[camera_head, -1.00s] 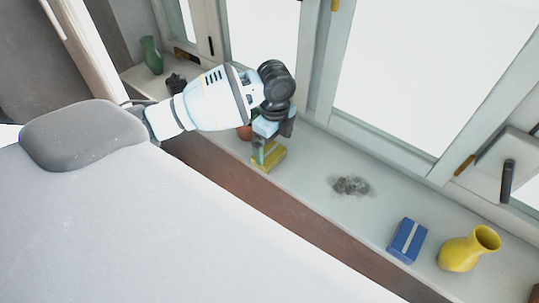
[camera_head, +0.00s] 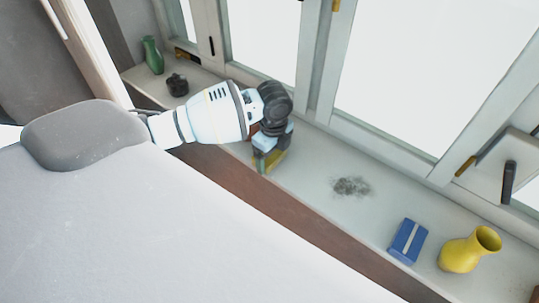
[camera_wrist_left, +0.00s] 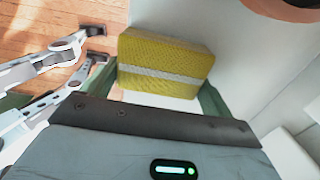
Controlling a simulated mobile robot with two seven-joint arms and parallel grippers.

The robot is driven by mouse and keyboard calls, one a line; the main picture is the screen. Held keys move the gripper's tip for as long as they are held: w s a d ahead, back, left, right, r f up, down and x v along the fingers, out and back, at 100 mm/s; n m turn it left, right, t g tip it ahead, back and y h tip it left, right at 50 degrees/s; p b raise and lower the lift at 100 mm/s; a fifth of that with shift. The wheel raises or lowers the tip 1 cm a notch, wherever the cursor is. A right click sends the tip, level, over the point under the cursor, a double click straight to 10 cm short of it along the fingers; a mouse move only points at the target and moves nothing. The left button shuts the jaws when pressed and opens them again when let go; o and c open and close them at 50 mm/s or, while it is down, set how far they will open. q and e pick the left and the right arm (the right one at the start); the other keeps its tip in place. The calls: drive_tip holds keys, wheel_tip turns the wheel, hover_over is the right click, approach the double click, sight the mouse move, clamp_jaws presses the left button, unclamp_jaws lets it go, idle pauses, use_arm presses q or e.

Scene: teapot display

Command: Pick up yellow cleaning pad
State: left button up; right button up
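The yellow cleaning pad (camera_head: 279,160) lies on the white window sill, mostly hidden behind my left gripper (camera_head: 268,160) in the head view. In the left wrist view the pad (camera_wrist_left: 165,62) is a yellow block with a pale stripe across it. My left gripper's green fingers (camera_wrist_left: 157,84) are spread apart, one towards each end of the pad. I cannot tell whether either finger touches it. My right gripper does not show in the head view.
On the sill (camera_head: 312,173) are a dark smudge (camera_head: 350,186), a blue box (camera_head: 407,241), a yellow vase (camera_head: 463,252), a green vase (camera_head: 152,56) and a small black pot (camera_head: 177,85). A terracotta rim (camera_wrist_left: 288,9) is close beyond the pad. Windows border the sill.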

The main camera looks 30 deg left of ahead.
sight(273, 156)
use_arm(q)
drive_tip(key=shift+r, duration=0.15)
drive_tip(key=shift+r, duration=0.25)
wheel_tip(273, 156, up, 3)
drive_tip(key=shift+s+f, duration=0.1)
drive_tip(key=s+d, duration=0.3)
drive_tip(key=s, duration=0.4)
drive_tip(key=s+d+r+p, duration=0.1)
drive_tip(key=s+d, duration=0.2)
drive_tip(key=s, duration=0.4)
drive_tip(key=shift+s+d+r, duration=0.2)
drive_tip(key=shift+d, duration=0.1)
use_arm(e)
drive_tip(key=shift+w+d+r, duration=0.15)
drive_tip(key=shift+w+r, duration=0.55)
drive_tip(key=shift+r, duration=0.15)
